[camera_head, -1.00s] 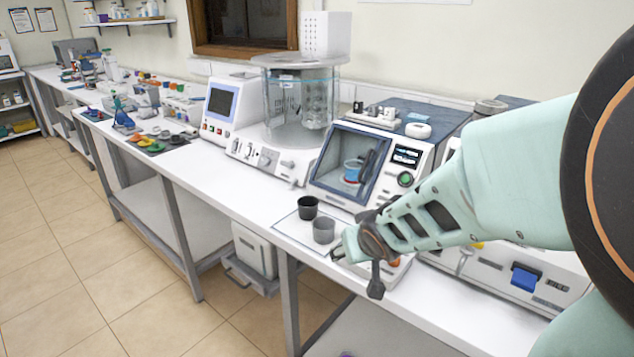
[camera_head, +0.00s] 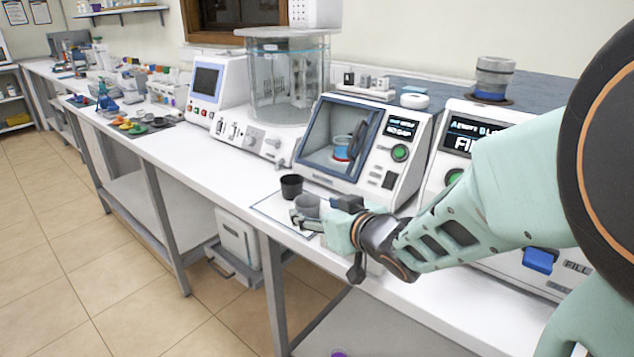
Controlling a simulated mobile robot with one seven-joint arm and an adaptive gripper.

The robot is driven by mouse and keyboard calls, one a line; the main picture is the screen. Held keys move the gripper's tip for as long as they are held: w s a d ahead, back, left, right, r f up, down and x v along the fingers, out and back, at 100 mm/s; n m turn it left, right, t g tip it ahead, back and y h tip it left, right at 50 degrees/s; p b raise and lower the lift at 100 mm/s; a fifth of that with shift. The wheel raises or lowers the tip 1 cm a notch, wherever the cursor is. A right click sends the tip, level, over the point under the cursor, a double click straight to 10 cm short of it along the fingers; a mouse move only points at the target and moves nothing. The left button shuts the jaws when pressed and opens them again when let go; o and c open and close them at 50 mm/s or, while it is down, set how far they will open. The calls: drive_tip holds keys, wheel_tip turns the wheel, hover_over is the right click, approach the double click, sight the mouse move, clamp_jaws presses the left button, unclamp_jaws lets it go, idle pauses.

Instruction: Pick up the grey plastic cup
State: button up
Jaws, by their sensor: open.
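The grey plastic cup (camera_head: 306,206) stands upright on a thin mat (camera_head: 268,207) near the bench's front edge. My gripper (camera_head: 305,216) is open at the cup, reaching in from the right, with a finger showing in front of the cup's lower part. The gripper hides part of the cup, and I cannot tell whether the fingers touch it. A black cup (camera_head: 291,187) stands on the same mat, just behind and to the left of the grey cup.
A machine with a glass-fronted chamber (camera_head: 340,140) stands behind the cups, with a blue and red container inside. A filling machine (camera_head: 470,135) stands to its right. The white bench (camera_head: 215,160) is clear to the left of the mat.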

sight(313, 209)
drive_tip(key=b+x, duration=0.1)
drive_tip(key=x, duration=0.1)
drive_tip(key=b+x, duration=0.1)
drive_tip(key=x, duration=0.2)
drive_tip(key=shift+d+f, duration=0.1)
drive_tip(key=shift+f, duration=0.15)
drive_tip(key=shift+w+b, duration=0.35)
drive_tip(key=c, duration=1.1)
